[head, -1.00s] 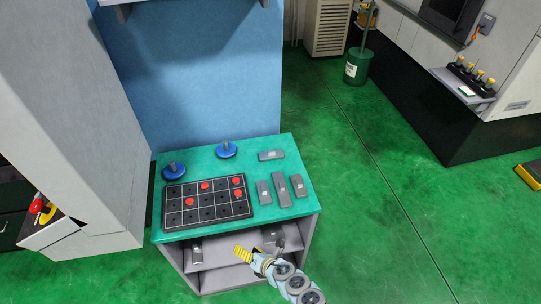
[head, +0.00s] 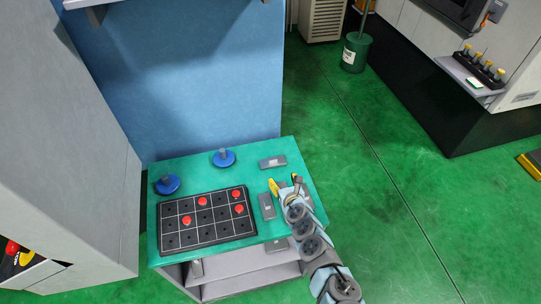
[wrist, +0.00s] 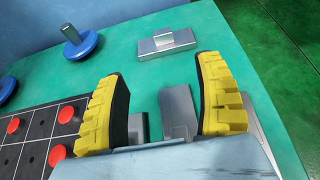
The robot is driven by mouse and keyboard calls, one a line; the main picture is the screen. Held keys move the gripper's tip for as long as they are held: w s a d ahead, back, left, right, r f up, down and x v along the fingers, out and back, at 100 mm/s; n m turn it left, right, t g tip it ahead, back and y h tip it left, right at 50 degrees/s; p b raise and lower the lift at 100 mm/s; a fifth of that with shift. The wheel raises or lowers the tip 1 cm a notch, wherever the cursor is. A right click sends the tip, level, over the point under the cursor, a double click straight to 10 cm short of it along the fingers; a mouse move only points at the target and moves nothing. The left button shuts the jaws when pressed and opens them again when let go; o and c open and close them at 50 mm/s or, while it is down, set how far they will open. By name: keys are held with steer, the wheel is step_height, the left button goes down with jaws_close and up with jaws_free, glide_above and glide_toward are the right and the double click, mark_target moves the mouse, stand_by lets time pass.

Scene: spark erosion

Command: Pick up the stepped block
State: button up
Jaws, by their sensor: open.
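A grey metal block with a raised middle, a stepped shape, lies at the back right of the green tabletop (head: 272,162); the wrist view shows it (wrist: 150,47) beyond my fingertips. Several more grey blocks lie nearer: one (head: 266,207) left of my gripper in the head view, and one (wrist: 177,108) between my fingers in the wrist view. Their steps are hard to make out. My gripper (head: 285,184) has yellow ribbed fingers. It is open and empty above the right side of the table, fingers spread around the nearer blocks, and partly hides them in the head view.
A black grid board (head: 205,222) with red pieces covers the front left of the tabletop. Two blue discs with grey posts (head: 167,184) (head: 223,158) stand behind it. A blue wall (head: 180,80) rises behind the table. Green floor lies open to the right.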

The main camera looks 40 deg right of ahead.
mark_target(273, 160)
steer(key=shift+w+d+f+b, duration=0.2)
steer(key=shift+w+f+b, duration=0.05)
steer(key=shift+f+b, duration=0.2)
steer(key=shift+b+x, duration=1.15)
steer(key=shift+x, duration=0.6)
steer(key=shift+b+x, duration=0.55)
steer(key=shift+x, duration=0.4)
steer(key=shift+b+x, duration=1)
steer(key=shift+x, duration=0.6)
steer(key=shift+w+d+f+b, duration=0.2)
steer(key=shift+w+f+b, duration=0.05)
steer(key=shift+w+b, duration=0.1)
steer(key=shift+w+d+b, duration=0.15)
steer(key=shift+w+b, duration=0.15)
steer(key=shift+w, duration=0.3)
steer(key=shift+f, duration=0.1)
steer(key=shift+w, duration=0.1)
